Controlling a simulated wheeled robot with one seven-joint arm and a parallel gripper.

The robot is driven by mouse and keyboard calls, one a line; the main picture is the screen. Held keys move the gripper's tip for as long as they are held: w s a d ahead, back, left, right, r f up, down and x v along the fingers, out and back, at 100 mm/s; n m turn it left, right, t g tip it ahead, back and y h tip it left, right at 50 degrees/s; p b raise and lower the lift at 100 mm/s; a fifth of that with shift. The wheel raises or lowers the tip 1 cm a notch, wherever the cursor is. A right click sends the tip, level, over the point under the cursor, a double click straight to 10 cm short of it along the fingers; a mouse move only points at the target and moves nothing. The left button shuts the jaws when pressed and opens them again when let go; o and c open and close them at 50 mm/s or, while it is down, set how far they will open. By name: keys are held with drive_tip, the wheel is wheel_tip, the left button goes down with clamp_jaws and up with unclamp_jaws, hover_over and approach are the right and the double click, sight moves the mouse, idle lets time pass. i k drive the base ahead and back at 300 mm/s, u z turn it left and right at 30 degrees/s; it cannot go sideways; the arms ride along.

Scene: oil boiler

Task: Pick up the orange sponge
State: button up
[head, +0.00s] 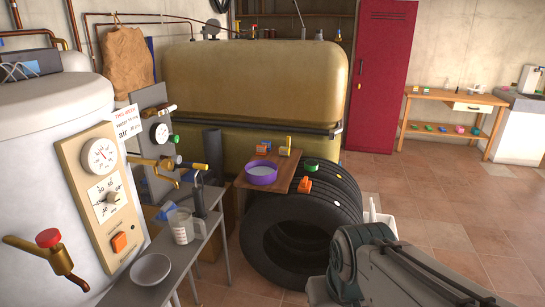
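A small orange block-like thing (305,185) sits on top of the stacked dark tires in the middle of the head view. It may be the orange sponge, but it is too small to be sure. A second small orange item (262,150) lies by a blue one on the wooden board (284,181). My grey arm enters at the lower right, in front of and to the right of the tires. Its fingers do not show, so where the gripper is and whether it holds anything cannot be seen.
The tires (290,243) also bear a green item (311,167). A purple bowl (261,173) stands on the board. A grey table (175,262) at left holds a measuring jug (184,228) and white bowl (151,269). Tiled floor (440,210) is open at right.

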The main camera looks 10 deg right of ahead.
sight(305, 185)
drive_tip(key=i, duration=2.55)
drive_tip(key=z, duration=1.2)
